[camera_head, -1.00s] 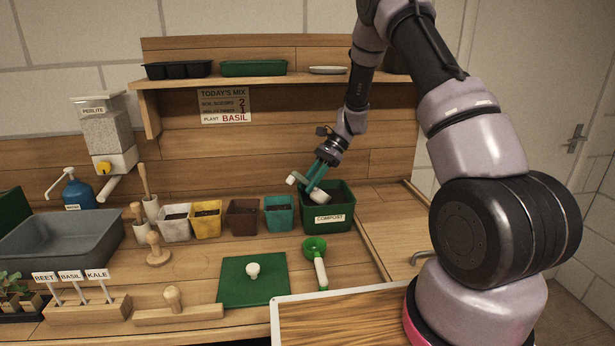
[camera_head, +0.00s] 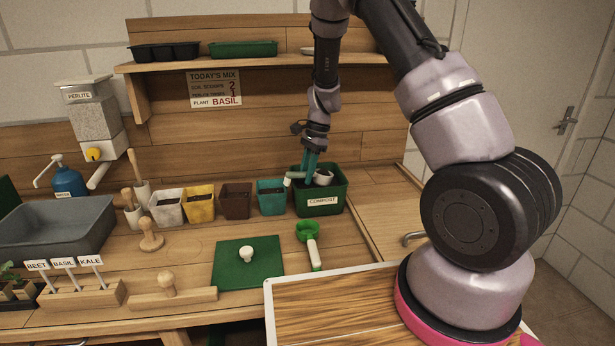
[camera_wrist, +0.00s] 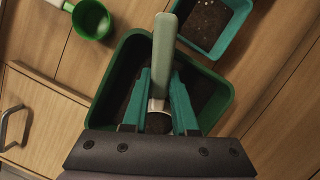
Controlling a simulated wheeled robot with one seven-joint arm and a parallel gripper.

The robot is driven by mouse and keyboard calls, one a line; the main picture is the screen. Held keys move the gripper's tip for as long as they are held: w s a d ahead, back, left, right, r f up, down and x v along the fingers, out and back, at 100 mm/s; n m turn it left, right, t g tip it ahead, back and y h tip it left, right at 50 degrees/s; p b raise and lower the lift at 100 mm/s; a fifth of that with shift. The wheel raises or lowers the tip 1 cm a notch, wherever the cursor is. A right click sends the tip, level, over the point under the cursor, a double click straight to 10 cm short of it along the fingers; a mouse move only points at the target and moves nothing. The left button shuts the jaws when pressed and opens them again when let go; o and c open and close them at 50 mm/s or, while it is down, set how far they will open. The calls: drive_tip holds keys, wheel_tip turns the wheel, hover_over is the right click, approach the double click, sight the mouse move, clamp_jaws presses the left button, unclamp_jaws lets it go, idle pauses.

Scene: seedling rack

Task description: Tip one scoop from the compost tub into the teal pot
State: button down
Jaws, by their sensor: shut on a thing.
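My gripper (camera_head: 308,174) has teal fingers and is shut on the handle of a metal scoop (camera_head: 323,177). In the wrist view, the pale scoop handle (camera_wrist: 164,45) lies between the fingers, and dark compost shows in the bowl (camera_wrist: 158,123). The scoop is over the green compost tub (camera_head: 320,207), near its rim level; I cannot tell if it is clear of the compost. The tub (camera_wrist: 222,108) holds dark compost. The teal pot (camera_head: 273,204) stands just left of the tub, with dark soil inside. The pot also shows in the wrist view (camera_wrist: 226,45).
Brown (camera_head: 235,202), yellow (camera_head: 201,208) and white (camera_head: 167,212) pots stand left of the teal pot. A green scoop (camera_head: 308,232) lies in front of the tub. A green board with a knob (camera_head: 240,272) lies left of it. A shelf (camera_head: 240,64) overhangs the back.

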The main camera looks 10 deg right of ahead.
sight(302, 172)
drive_tip(key=r, duration=0.1)
drive_tip(key=a+r+h, duration=0.1)
drive_tip(key=r, duration=0.1)
drive_tip(key=shift+s+a+t, duration=0.1)
drive_tip(key=shift+s+t, duration=0.1)
drive_tip(key=shift+t, duration=0.1)
drive_tip(key=shift+s+a+r+t+h, duration=0.1)
drive_tip(key=shift+a+r+t+h, duration=0.2)
drive_tip(key=shift+r, duration=0.6)
drive_tip(key=shift+s+a+r+g+h, duration=0.1)
drive_tip(key=shift+r+h, duration=0.25)
drive_tip(key=shift+r, duration=0.55)
drive_tip(key=shift+s+a+r+t+h, duration=0.1)
drive_tip(key=shift+a+r+t+h, duration=0.2)
drive_tip(key=shift+r, duration=0.6)
drive_tip(key=shift+d, duration=0.1)
drive_tip(key=c, duration=1.3)
unclamp_jaws()
clamp_jaws()
